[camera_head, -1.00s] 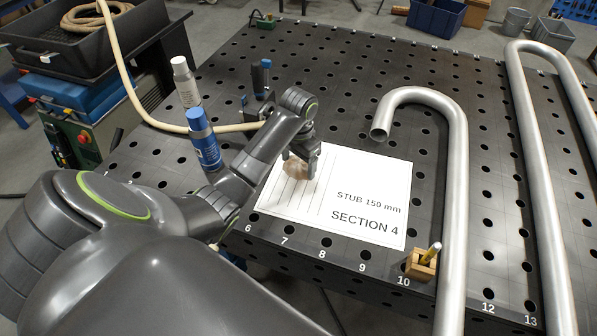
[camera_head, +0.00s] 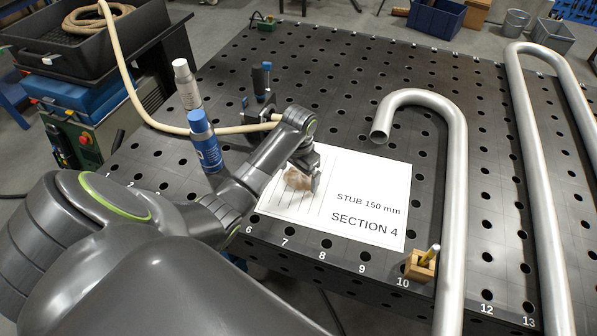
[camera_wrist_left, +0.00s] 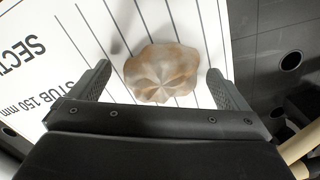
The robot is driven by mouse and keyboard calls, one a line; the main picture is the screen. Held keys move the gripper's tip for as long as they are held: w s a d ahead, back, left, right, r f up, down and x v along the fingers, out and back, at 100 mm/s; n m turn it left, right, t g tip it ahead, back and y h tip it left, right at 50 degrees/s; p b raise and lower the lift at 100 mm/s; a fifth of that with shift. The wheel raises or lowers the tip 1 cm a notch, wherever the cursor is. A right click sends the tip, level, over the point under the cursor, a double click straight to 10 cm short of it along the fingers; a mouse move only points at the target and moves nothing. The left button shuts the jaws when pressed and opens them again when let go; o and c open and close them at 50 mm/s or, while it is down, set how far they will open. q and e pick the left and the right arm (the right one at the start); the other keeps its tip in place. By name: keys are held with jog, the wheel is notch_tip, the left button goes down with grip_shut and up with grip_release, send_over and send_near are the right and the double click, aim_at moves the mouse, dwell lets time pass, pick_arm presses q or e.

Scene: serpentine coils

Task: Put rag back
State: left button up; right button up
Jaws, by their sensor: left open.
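The rag (camera_head: 297,179) is a crumpled, brownish-beige bunch of cloth on the white printed sheet, which reads "STUB 150 mm SECTION 4". In the left wrist view the rag (camera_wrist_left: 162,73) lies between and just beyond the two fingertips. My left gripper (camera_head: 308,180) is at the rag in the head view and partly covers it. In the left wrist view my left gripper (camera_wrist_left: 158,72) is open, with a finger on each side of the rag and gaps showing. My right gripper is not in view.
The sheet (camera_head: 365,180) lies on a black perforated table. A bent steel tube (camera_head: 456,200) stands right of it. A blue can (camera_head: 206,145) and a white can (camera_head: 186,85) are left of my arm.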

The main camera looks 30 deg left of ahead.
aim_at(299, 173)
pick_arm(q)
notch_tip(299, 173, up, 4)
jog(key=shift+r+b, duration=0.2)
jog(key=shift+b, duration=0.2)
notch_tip(299, 173, up, 8)
jog(key=p, duration=0.5)
jog(key=shift+p, duration=0.3)
jog(key=shift+f, duration=0.1)
